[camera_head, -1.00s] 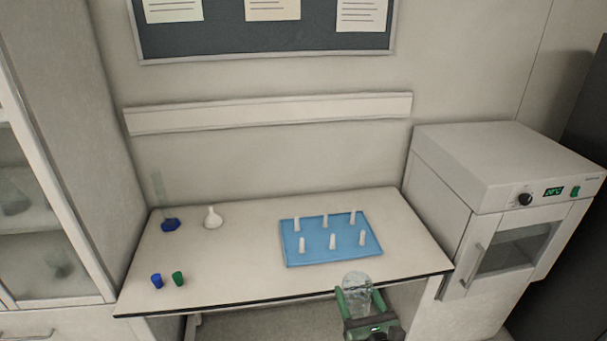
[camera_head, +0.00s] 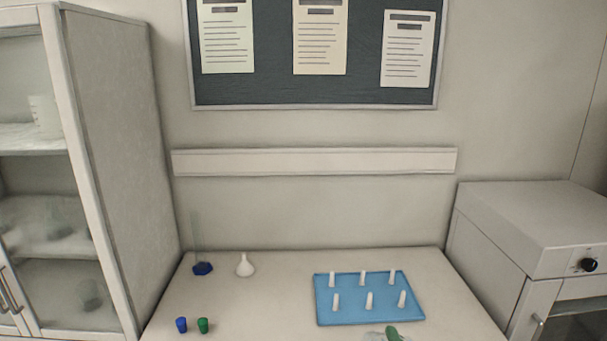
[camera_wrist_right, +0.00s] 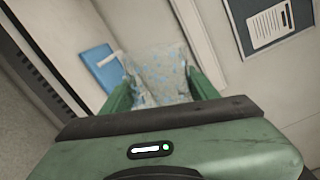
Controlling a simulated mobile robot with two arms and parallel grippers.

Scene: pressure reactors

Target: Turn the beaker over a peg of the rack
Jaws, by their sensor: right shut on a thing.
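The rack is a blue tray (camera_head: 347,311) with several upright white pegs (camera_head: 369,300), on the right part of the table. My right gripper (camera_wrist_right: 163,88) is shut on a clear glass beaker (camera_wrist_right: 160,68), which sits between its green fingers in the right wrist view. In the head view only the tip of a green finger (camera_head: 391,333) and part of the beaker (camera_head: 374,336) show at the bottom edge, just in front of the rack. The beaker's tilt is hard to tell. The rack's blue corner and one peg also show in the wrist view (camera_wrist_right: 98,62). My left gripper is not in view.
A blue-based cylinder (camera_head: 203,268) and a white funnel (camera_head: 245,266) stand at the back left of the table (camera_head: 270,300). A blue cup (camera_head: 181,325) and a green cup (camera_head: 203,326) stand at the front left. A glass-fronted cabinet and an oven (camera_head: 540,235) flank the table.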

